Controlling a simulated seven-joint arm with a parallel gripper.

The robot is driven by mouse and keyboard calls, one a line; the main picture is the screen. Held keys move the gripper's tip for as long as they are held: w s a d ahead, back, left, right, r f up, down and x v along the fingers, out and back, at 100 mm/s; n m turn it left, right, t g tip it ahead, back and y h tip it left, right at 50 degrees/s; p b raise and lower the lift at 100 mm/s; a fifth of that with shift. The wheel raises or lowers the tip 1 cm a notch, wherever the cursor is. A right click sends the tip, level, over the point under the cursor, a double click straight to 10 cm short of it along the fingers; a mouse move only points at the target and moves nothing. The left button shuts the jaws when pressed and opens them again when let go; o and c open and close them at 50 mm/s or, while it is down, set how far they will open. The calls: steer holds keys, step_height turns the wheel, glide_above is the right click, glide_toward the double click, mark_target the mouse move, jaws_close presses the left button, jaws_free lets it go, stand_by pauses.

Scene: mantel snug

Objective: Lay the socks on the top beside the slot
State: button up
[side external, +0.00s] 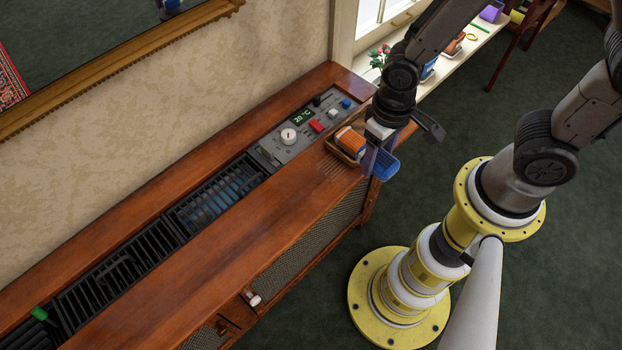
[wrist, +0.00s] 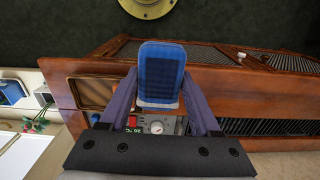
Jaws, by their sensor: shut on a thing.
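The slot (side external: 120,268) is a long recess with black grilles along the top, well to the left of my gripper.
A control panel (side external: 306,128) with a dial, buttons and display lies at the slot's right end. A small tray (side external: 334,152) holding an orange item (side external: 350,139) is beside my gripper. A green item (side external: 39,314) is at the far left. The wood in front of the slot is clear.

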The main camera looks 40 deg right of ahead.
steer(key=shift+a, duration=0.3)
steer(key=w+a+f, duration=0.4)
steer(key=w, duration=0.4)
glide_above(311, 181)
step_height(311, 181, down, 6)
steer(key=shift+s+r, duration=0.1)
steer(key=shift+r, duration=0.05)
steer(key=shift+f, duration=1.65)
steer(key=shift+f, duration=0.15)
steer(key=o, duration=1.4)
steer(key=shift+c, duration=0.2)
